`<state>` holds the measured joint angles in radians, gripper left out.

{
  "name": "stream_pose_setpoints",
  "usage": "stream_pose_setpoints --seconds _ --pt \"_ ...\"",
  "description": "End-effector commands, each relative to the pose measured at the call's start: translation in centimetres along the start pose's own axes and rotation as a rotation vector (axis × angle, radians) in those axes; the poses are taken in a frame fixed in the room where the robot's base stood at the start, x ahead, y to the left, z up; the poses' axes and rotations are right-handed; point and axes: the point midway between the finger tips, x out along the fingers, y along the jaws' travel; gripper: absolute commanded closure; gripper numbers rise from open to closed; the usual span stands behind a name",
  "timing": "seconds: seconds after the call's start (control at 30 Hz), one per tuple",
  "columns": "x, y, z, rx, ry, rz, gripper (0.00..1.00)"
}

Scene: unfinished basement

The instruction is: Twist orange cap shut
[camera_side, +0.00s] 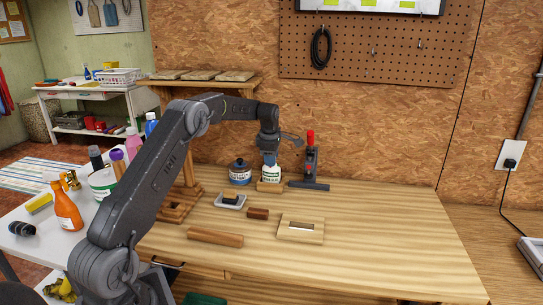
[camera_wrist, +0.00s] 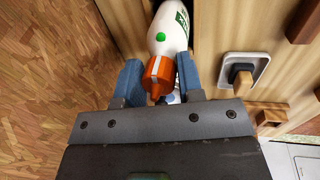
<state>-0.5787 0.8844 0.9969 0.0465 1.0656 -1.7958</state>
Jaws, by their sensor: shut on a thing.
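A white glue bottle (camera_side: 271,173) with a green label stands upright near the back of the wooden workbench. Its top end also shows in the wrist view (camera_wrist: 168,32), with a green dot on its side. The orange cap (camera_wrist: 157,72), with a pale stripe, sits at the bottle's tip. My gripper (camera_wrist: 158,78) has its blue fingers on both sides of the cap and is shut on it. In the side view my gripper (camera_side: 270,157) is directly above the bottle, and its fingers hide the cap there.
A small tray (camera_side: 218,204) lies nearer. The bench's right side is clear.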

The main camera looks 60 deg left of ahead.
Motion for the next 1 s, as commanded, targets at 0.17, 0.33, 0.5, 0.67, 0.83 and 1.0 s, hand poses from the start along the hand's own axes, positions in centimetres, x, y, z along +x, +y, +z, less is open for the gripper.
stream_pose_setpoints --seconds 0.17,0.33,0.5,0.67,0.83,1.0 --pt "-0.03 0.04 0.00 0.000 0.000 0.002 0.79" --pt "-0.03 0.04 0.00 0.000 0.000 0.002 0.79" --pt "-0.04 0.04 -0.03 0.085 -0.018 0.001 0.79" --pt "-0.02 0.02 -0.05 0.276 -0.056 0.000 0.79" --pt "0.00 0.03 -0.05 0.418 -0.085 0.001 0.79" --pt "0.00 0.04 -0.03 0.444 -0.090 0.002 0.79"
